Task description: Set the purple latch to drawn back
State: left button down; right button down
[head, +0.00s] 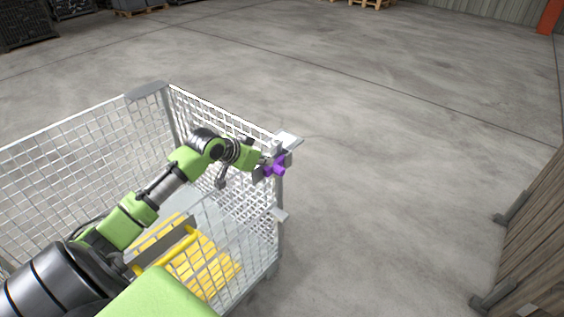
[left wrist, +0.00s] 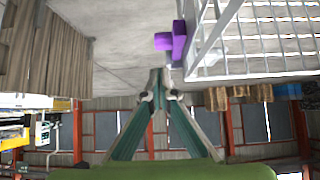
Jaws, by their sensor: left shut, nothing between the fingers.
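The purple latch (head: 275,168) sits on the corner post of a wire mesh cage, near its top. It also shows in the left wrist view (left wrist: 178,42), as a block with a short knob sticking out to the left. My left gripper (head: 264,161) is at the latch in the head view, shut and empty. In the left wrist view its closed fingertips (left wrist: 160,76) end just below the latch; I cannot tell whether they touch it. The far end of the latch is hidden by its bracket. My right gripper is not in view.
The mesh cage (head: 60,128) surrounds my left arm, with a yellow ridged object (head: 217,272) low behind its mesh. A wooden plank wall (head: 530,240) stands at the right. The concrete floor (head: 400,150) between them is clear. Pallets stand far back.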

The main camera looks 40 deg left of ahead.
aim_at(282, 163)
pick_arm(q)
jog(key=shift+w+a+r, duration=0.1)
jog(key=shift+a+r, duration=0.05)
jog(key=shift+r, duration=0.05)
jog(key=shift+w+f, duration=0.1)
jog(key=x, duration=1)
jog(key=shift+p, duration=0.3)
